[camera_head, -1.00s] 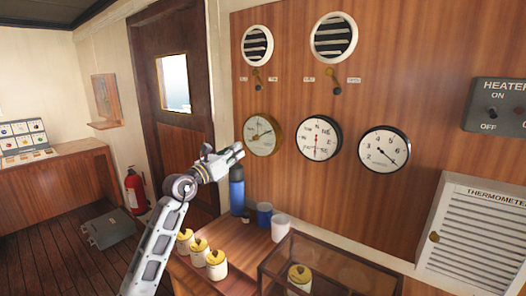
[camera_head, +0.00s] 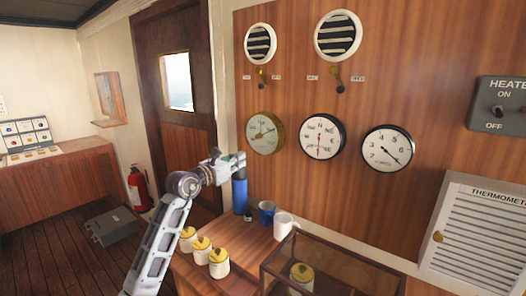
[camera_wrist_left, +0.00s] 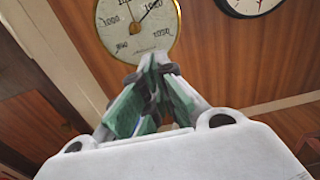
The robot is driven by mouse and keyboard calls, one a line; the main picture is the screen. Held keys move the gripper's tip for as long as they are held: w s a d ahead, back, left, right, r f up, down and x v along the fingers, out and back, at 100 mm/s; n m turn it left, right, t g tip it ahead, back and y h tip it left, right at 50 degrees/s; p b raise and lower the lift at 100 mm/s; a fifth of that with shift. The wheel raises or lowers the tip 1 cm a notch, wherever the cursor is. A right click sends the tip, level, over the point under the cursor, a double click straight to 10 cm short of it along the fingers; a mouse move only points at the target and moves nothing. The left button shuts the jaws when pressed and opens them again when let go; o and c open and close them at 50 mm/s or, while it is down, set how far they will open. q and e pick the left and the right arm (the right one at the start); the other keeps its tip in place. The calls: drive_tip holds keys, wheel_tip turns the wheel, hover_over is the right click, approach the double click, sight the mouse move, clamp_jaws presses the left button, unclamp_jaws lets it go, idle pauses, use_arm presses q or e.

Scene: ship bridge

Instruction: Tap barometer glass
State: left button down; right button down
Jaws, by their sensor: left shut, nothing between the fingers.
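The barometer (camera_head: 264,133) is the leftmost of the three round dials on the wood wall, with a brass rim and a pale face. My left gripper (camera_head: 241,161) is just below and left of it in the head view, with its fingers pointing towards the wall. In the left wrist view the barometer's numbered face (camera_wrist_left: 138,22) fills the top, cut by the frame. The green-padded fingertips (camera_wrist_left: 155,62) are shut, empty, and overlap its lower rim. I cannot tell whether they touch it. My right gripper is not in view.
A black-rimmed dial (camera_head: 322,137) hangs right of the barometer, with another (camera_head: 387,148) beyond. Below stand a blue bottle (camera_head: 239,191), a blue mug (camera_head: 266,213), a white mug (camera_head: 284,226) and yellow-lidded jars (camera_head: 202,249). A glass-topped case (camera_head: 336,264) stands at the front.

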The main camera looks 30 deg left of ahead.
sight(267, 148)
use_arm(q)
drive_tip(key=shift+w, duration=0.1)
